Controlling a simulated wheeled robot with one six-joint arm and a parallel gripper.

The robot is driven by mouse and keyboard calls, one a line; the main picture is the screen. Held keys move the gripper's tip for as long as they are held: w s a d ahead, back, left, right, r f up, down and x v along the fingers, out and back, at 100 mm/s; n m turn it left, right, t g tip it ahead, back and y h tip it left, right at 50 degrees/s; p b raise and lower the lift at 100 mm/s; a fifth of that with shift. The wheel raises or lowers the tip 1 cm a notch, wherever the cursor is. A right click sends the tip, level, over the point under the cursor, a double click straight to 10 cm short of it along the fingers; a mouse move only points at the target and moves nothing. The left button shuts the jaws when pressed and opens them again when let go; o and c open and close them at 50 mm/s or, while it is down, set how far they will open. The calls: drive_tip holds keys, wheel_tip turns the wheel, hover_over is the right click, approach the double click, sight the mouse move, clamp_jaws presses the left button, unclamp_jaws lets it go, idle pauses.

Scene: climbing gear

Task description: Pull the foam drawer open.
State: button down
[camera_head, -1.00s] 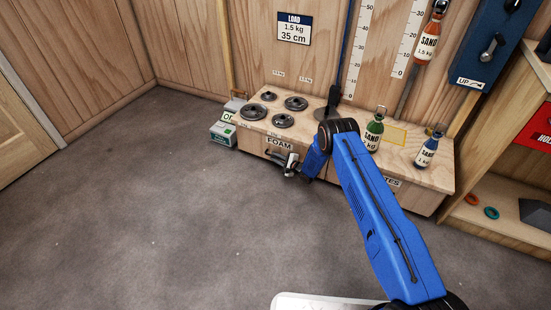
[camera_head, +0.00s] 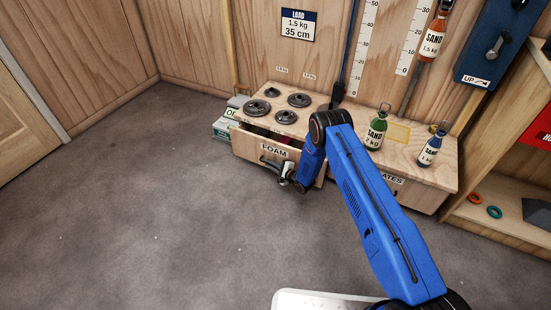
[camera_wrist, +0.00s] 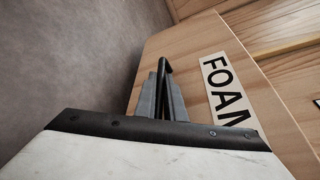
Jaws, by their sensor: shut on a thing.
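The foam drawer (camera_head: 262,147) is a wooden front with a FOAM label, at the left of the low bench. It stands partly out, and a dark gap with something coloured inside shows behind its top edge. My gripper (camera_head: 283,172) is at the drawer's front, shut on its dark bar handle (camera_head: 268,162). In the wrist view my gripper's fingers (camera_wrist: 161,95) close around the dark handle (camera_wrist: 166,70), beside the FOAM label (camera_wrist: 228,90). My arm hides the right part of the drawer front.
Weight discs (camera_head: 286,116) and sand bottles (camera_head: 376,130) stand on the bench top (camera_head: 330,105). Grey-green boxes (camera_head: 227,125) sit against the bench's left end. The grey floor (camera_head: 150,220) in front of the drawer is clear.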

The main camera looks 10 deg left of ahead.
drive_tip(key=s+a, duration=0.3)
drive_tip(key=s, duration=0.6)
drive_tip(key=s+a, duration=0.3)
drive_tip(key=s, duration=0.7)
drive_tip(key=shift+a, duration=0.4)
drive_tip(key=shift+s, duration=0.1)
drive_tip(key=c, duration=2.1)
unclamp_jaws()
drive_tip(key=v, duration=1.7)
drive_tip(key=shift+s+d, duration=0.15)
